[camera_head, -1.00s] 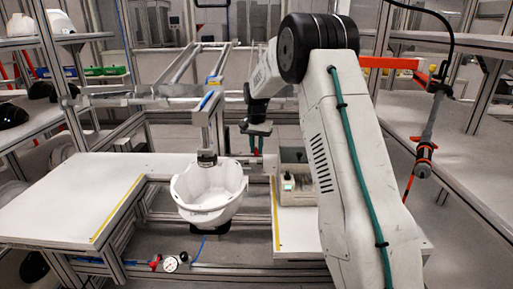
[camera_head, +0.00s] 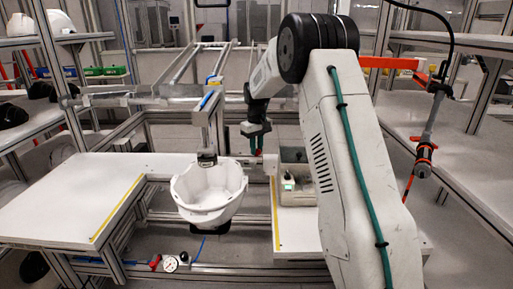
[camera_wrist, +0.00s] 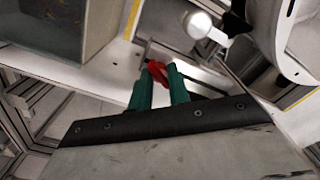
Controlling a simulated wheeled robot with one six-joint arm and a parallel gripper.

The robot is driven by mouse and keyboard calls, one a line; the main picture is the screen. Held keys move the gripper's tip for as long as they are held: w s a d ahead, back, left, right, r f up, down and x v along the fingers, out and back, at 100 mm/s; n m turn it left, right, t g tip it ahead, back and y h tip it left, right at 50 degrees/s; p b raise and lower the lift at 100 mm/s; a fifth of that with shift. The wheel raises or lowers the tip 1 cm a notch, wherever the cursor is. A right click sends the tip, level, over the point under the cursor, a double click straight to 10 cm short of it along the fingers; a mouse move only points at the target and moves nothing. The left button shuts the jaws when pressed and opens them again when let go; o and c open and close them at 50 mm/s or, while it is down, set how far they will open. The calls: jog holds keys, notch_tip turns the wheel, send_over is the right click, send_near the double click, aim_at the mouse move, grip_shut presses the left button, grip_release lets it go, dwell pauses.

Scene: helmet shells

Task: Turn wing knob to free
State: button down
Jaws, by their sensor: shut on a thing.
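The wing knob (camera_wrist: 157,70) is red and shows in the wrist view between the green fingertips of my gripper (camera_wrist: 158,82). The fingers are shut on it, and they hide part of it. In the head view my gripper (camera_head: 256,146) hangs just right of the white helmet shell, and the knob is too small there to make out clearly. The white helmet shell (camera_head: 208,208) sits open side up under a clamp head (camera_head: 207,158). Part of the shell also shows at the top right of the wrist view (camera_wrist: 302,40).
A white table (camera_head: 65,200) with a yellow edge line lies at left. A gauge (camera_head: 170,264) sits below the shell. Shelves flank both sides.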

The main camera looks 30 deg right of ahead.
jog(key=n, duration=0.4)
jog(key=shift+n, duration=0.4)
jog(key=shift+d, duration=0.1)
dwell(0.3)
jog(key=c, duration=1.3)
grip_release()
jog(key=shift+r, duration=0.15)
notch_tip(320, 180, up, 8)
jog(key=shift+f, duration=0.2)
